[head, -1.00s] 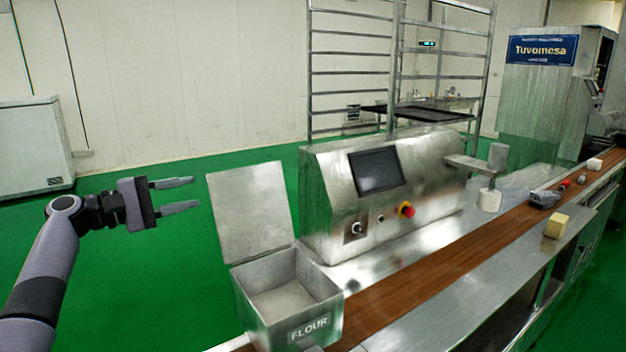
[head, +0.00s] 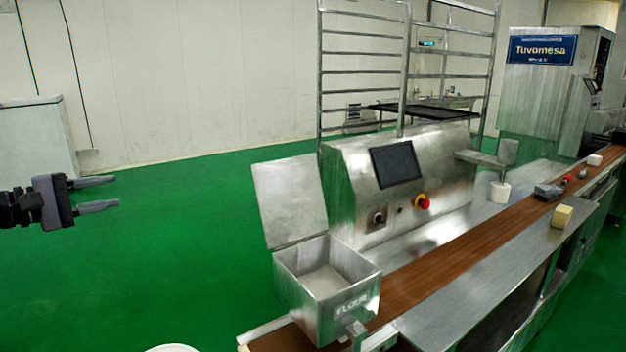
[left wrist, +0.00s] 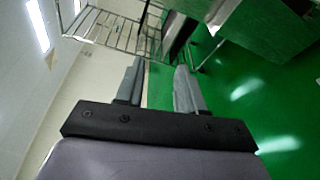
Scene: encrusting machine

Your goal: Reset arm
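My left gripper (head: 112,193) is at the far left of the head view, raised over the green floor. Its two fingers point right and stand apart with nothing between them. In the left wrist view the left gripper (left wrist: 160,75) also shows its fingers apart and empty. It is well to the left of the encrusting machine (head: 345,185) and touches nothing. My right gripper is not in view.
The flour box (head: 325,310) stands with its lid (head: 288,200) open in front of the machine. A brown conveyor belt (head: 440,265) runs to the back right, with a yellow block (head: 562,216) beside it. A metal rack (head: 362,68) stands behind. Green floor (head: 150,270) is clear at left.

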